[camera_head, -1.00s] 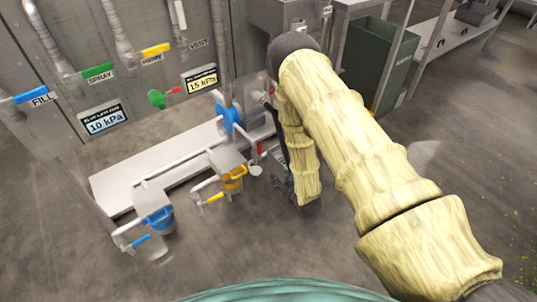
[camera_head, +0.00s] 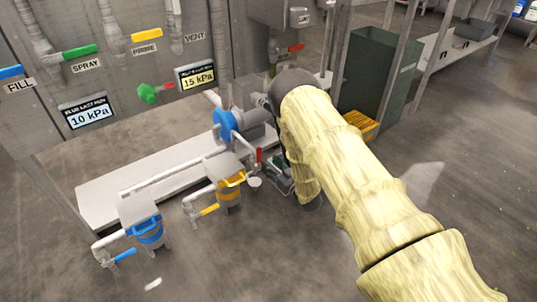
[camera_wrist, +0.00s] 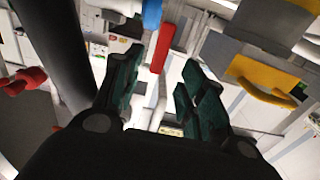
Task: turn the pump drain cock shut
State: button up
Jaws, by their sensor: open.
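A small red lever (camera_head: 258,156) stands upright on the pipework just right of the blue-faced pump (camera_head: 226,124); I take it for the pump drain cock, but no label on it is readable. In the wrist view a red bar (camera_wrist: 162,48), apparently this lever, lies ahead of and between my fingertips, with no contact visible. My gripper (camera_wrist: 162,78) is open, with dark green fingers spread and nothing between them. In the head view my gripper (camera_head: 280,178) is low beside the pump, right of the lever, partly hidden by my arm.
Blue (camera_head: 148,230) and orange (camera_head: 230,186) strainers with levers stand in front of the pump. The wall has a green valve (camera_head: 148,93) and two pressure displays. A dark green bin (camera_head: 378,80) and yellow crate (camera_head: 362,124) are behind my arm. Floor at right is clear.

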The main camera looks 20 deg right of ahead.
aim_at(260, 155)
jog(key=b+x, duration=0.3)
jog(key=x, duration=0.4)
jog(key=shift+w+a+f, duration=0.1)
jog(key=shift+w+f, duration=0.1)
jog(key=shift+w, duration=0.15)
jog(key=shift+x, duration=0.75)
jog(key=shift+r, duration=0.15)
